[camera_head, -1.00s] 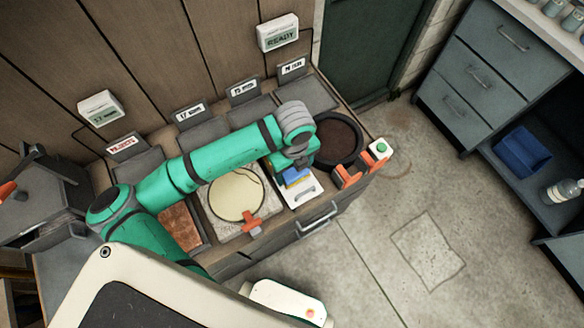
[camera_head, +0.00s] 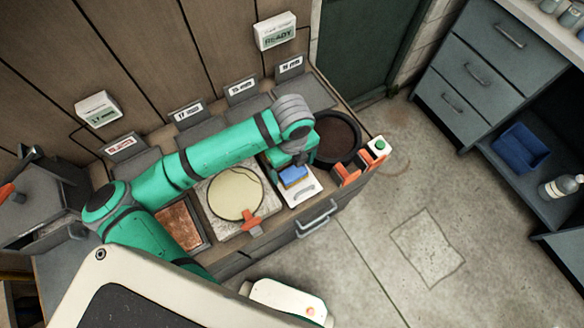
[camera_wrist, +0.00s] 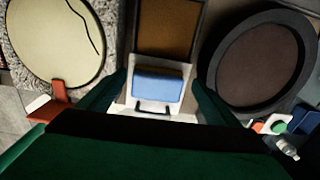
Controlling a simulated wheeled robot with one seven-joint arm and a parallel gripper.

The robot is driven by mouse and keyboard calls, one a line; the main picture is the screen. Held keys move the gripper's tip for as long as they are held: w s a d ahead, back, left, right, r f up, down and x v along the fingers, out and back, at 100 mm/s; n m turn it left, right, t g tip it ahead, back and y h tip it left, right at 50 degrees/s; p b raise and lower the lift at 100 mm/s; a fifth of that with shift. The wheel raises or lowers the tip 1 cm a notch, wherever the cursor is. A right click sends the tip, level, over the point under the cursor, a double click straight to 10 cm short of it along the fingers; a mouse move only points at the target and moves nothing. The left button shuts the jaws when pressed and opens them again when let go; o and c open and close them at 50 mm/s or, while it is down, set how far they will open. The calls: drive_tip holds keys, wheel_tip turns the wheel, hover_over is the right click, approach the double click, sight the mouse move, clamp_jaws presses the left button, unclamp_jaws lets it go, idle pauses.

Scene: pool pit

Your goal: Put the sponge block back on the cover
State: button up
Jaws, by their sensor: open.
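The blue sponge block (camera_head: 294,176) sits on a white plate with a handle, which looks like the cover (camera_head: 304,192). In the wrist view the sponge block (camera_wrist: 158,86) lies between my two open fingers, with the white cover (camera_wrist: 126,100) showing around it and its dark handle on the near side. My gripper (camera_wrist: 158,95) is open, one finger to each side of the sponge, with gaps visible. In the head view my gripper (camera_head: 296,160) is just above and behind the sponge, and my arm hides part of the cover.
A round dark pan (camera_head: 338,138) stands close on the right, with orange clamps (camera_head: 348,172) and a green button (camera_head: 380,146) beside it. A round cream disc (camera_head: 235,194) on a speckled slab lies to the left. Grey slabs with label cards line the back. The floor is open.

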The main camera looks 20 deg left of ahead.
sight(292, 170)
wheel_tip(292, 170, up, 10)
drive_tip(key=shift+s+r, duration=0.2)
drive_tip(key=shift+w, duration=0.1)
idle(0.6)
